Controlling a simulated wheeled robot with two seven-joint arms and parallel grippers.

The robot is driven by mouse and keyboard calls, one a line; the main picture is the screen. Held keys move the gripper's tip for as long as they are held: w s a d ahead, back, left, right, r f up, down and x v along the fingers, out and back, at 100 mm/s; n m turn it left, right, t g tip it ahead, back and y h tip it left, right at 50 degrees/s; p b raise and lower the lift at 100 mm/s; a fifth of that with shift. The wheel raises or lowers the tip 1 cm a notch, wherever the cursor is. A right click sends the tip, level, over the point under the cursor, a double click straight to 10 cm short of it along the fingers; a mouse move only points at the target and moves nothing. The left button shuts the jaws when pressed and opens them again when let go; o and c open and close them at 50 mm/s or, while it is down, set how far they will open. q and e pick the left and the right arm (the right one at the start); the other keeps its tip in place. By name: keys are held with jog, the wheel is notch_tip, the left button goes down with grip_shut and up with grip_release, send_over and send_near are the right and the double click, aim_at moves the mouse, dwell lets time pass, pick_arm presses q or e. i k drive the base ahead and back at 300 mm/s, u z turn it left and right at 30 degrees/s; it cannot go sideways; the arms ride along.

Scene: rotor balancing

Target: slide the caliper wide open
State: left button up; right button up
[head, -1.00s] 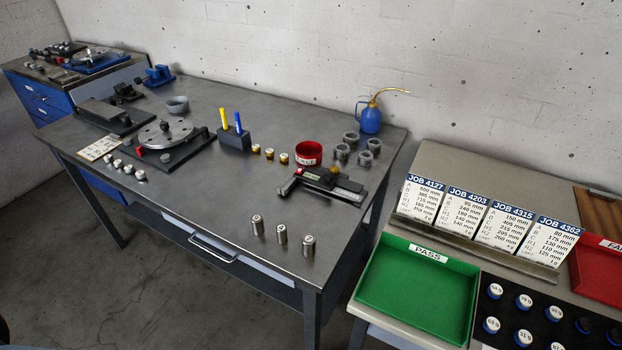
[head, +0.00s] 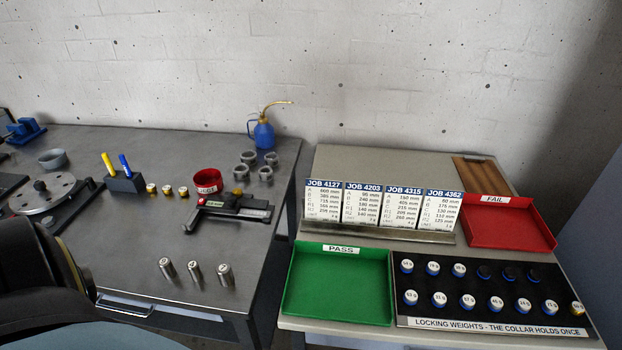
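The caliper (head: 235,208) lies on the grey metal workbench (head: 150,237), near its right edge and just in front of a red cup. It is a dark tool with a long beam running to the right and a jaw end at the left. Its jaws look close together, but the gap is too small to read. Neither of my grippers shows. A dark, rounded part of my own body fills the lower left corner and hides part of the bench.
A red cup (head: 207,182) and several grey rings (head: 248,157) stand behind the caliper. Small metal cylinders (head: 195,273) stand in front. A green PASS tray (head: 337,287), job cards (head: 382,203), a red FAIL tray (head: 508,226) and a weight board (head: 490,290) fill the right table.

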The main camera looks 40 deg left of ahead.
aim_at(231, 206)
jog(key=z, duration=0.75)
jog(key=k, duration=0.8)
jog(key=u, duration=1.15)
